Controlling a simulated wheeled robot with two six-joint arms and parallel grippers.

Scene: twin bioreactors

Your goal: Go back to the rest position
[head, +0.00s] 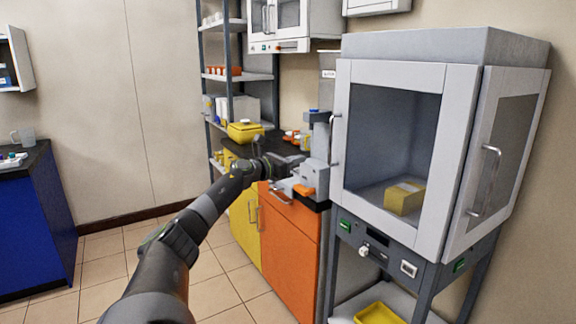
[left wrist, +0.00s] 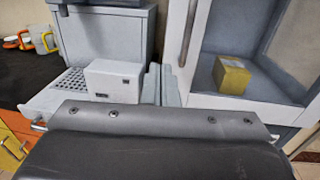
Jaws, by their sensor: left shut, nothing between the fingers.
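My left arm reaches in from the lower left of the head view. Its gripper (head: 291,165) is shut and empty, at the front of the black counter beside a grey machine (head: 318,150). My right gripper is in neither view.
A glass-fronted cabinet (head: 458,160) holding a yellow-brown box (head: 405,198) stands close on the right. Orange (head: 287,250) and yellow cupboards lie below the counter. Shelving (head: 228,75) stands behind. A blue cabinet (head: 40,225) is at the left. Tiled floor between is clear.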

